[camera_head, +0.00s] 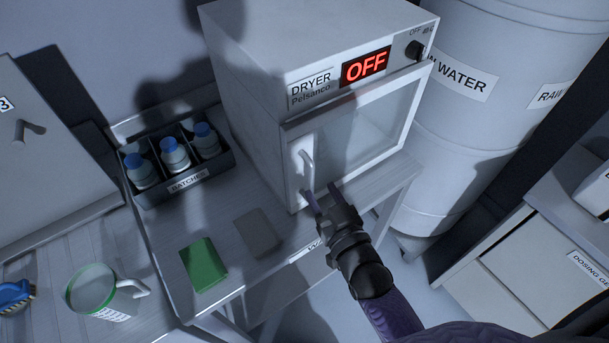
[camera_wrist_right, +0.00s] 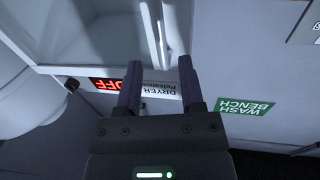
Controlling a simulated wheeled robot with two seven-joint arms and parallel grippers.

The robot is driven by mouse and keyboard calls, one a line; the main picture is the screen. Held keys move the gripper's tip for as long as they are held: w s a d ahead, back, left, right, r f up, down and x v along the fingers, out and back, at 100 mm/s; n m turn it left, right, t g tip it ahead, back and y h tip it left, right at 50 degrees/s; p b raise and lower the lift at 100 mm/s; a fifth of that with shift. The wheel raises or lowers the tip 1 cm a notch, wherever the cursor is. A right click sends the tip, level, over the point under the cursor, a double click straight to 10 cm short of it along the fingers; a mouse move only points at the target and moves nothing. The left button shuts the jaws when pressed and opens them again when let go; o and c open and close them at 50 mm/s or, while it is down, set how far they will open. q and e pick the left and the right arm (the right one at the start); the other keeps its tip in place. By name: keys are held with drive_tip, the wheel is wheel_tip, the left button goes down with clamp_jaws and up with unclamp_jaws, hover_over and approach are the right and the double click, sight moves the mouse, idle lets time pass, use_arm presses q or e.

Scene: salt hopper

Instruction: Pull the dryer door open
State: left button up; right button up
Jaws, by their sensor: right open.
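The white dryer (camera_head: 262,110) stands on a bench, with a red OFF display and a glass-fronted door (camera_head: 365,130), which appears shut. A white vertical bar handle (camera_head: 308,165) is on the left side of the door. My right gripper (camera_head: 322,193) is open and empty, just below and in front of the handle's lower end. In the right wrist view, the handle (camera_wrist_right: 160,35) lies ahead of the gap between the two open fingers (camera_wrist_right: 160,85); whether they touch it is unclear. My left gripper is not in view.
A dark tray (camera_head: 190,190) holds several blue-capped bottles left of the dryer. A green block (camera_head: 204,265) and a grey pad (camera_head: 258,233) lie in front on the bench. A clear jug (camera_head: 95,290) is further left. A large water drum (camera_head: 480,120) stands close on the right.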

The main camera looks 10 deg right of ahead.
sight(313, 179)
drive_tip(key=w, duration=0.3)
drive_tip(key=w+a, duration=0.1)
drive_tip(key=w, duration=0.1)
clamp_jaws()
idle(1.4)
